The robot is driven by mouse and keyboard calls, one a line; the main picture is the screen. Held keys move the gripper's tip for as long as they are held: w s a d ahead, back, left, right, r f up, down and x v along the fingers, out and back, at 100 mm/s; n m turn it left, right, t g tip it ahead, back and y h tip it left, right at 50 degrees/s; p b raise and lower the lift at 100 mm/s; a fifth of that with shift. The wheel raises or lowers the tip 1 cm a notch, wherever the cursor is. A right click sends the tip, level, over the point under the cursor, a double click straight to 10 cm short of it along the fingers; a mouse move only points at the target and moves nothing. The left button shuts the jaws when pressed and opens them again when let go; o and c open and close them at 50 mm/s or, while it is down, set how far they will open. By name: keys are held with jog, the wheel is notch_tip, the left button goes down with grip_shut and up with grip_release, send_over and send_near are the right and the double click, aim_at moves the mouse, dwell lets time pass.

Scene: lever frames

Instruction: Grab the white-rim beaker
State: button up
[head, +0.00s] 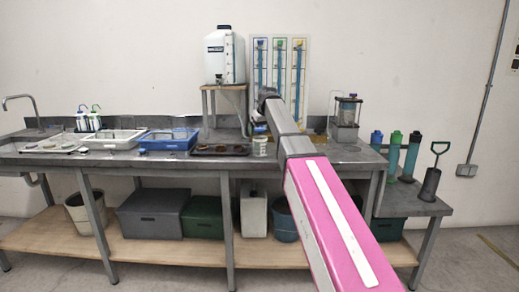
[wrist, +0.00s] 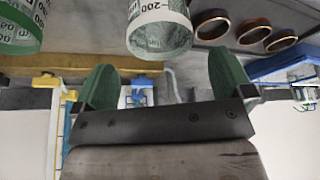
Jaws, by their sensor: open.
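The white-rim beaker (wrist: 160,30) shows at the top middle of the wrist view, with a pale rim, printed markings and a greenish inside. In the head view a pale beaker (head: 260,147) stands on the bench under the end of my arm; its rim is too small to judge there. A second beaker with a green rim (wrist: 20,25) is at the top left of the wrist view. My gripper (wrist: 165,80) is open and empty, its green fingers spread wider than the white-rim beaker. The beaker is lined up with the gap, apart from the fingertips.
Blue (head: 169,142) and white (head: 113,142) bins are farther left. A water tank (head: 223,54) on a stand and a panel of tubes (head: 257,70) are behind.

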aim_at(260, 142)
jog(key=shift+s+x, duration=0.2)
jog(key=shift+x, duration=1.2)
jog(key=shift+s+x, duration=0.15)
jog(key=shift+x, duration=1.25)
jog(key=shift+d+f, duration=0.1)
jog(key=c, duration=1)
